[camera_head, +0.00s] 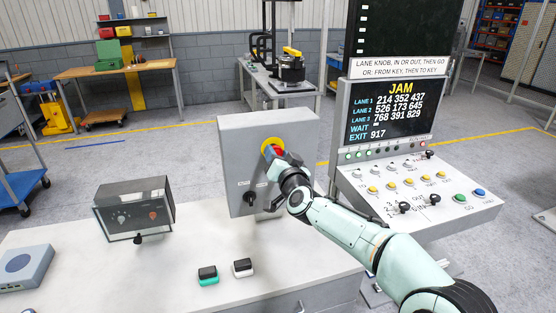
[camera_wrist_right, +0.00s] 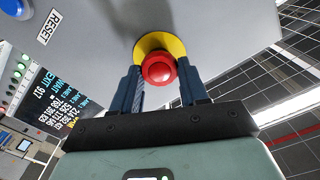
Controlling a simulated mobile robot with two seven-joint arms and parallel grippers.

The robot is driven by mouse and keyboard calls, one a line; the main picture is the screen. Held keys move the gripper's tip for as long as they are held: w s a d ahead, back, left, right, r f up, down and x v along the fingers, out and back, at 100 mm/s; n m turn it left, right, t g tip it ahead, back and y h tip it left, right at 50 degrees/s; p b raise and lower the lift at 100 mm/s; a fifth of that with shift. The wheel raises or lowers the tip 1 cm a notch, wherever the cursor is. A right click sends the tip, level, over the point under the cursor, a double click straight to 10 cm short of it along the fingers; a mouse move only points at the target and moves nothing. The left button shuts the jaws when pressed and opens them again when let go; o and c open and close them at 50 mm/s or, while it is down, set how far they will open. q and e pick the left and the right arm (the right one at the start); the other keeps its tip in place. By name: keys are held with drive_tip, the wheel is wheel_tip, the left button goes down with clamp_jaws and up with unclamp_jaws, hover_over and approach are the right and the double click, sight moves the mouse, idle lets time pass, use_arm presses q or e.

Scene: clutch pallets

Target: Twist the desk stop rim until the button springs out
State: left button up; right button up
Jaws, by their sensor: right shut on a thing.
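The desk stop is a red mushroom button (camera_wrist_right: 159,69) on a yellow round plate (camera_wrist_right: 150,47), fixed to the front of a grey box on the desk. In the head view its yellow plate (camera_head: 272,143) shows above my right gripper (camera_head: 277,158), which hides part of the red button. In the right wrist view, the fingers of my right gripper (camera_wrist_right: 160,82) stand on either side of the button and are shut on its rim. Whether the button is in or out cannot be told. My left gripper is not in view.
The grey box (camera_head: 234,165) stands on the white desk (camera_head: 130,275), with a black knob low on its front. A smaller box (camera_head: 135,208) stands left, and two small switches (camera_head: 208,274) lie in front. The JAM console (camera_head: 420,190) is right of my arm.

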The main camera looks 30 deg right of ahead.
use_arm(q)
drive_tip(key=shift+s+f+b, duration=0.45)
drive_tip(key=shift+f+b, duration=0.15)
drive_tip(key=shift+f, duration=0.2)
use_arm(e)
drive_tip(key=shift+m, duration=1.8)
drive_tip(key=o, duration=1.1)
drive_tip(key=shift+s, duration=0.1)
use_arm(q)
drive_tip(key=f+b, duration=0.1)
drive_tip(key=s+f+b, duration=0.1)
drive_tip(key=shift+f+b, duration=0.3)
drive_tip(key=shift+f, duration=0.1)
use_arm(e)
drive_tip(key=v, duration=1.3)
drive_tip(key=shift+s, duration=0.15)
